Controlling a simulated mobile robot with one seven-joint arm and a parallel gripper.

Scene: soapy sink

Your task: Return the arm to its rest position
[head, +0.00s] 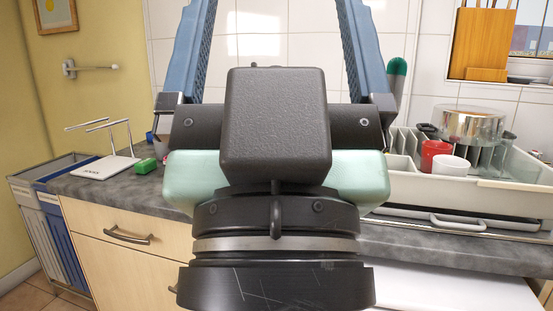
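My gripper (277,40) fills the middle of the head view, close to the camera and pointing up and away. Its two blue ridged fingers stand wide apart, with bare tiled wall showing between them. Their tips run out of the top of the picture. I see nothing held between the visible parts of the fingers. My dark wrist and a pale green part of my arm hide the middle of the counter behind them.
A grey counter (110,188) runs behind my arm over wooden drawers (115,262). At left are a white rack (104,166) and a green sponge (145,166). At right, a dish tray (520,198) holds a red cup (435,153), a white cup (450,164), a metal pot (468,125) and glasses.

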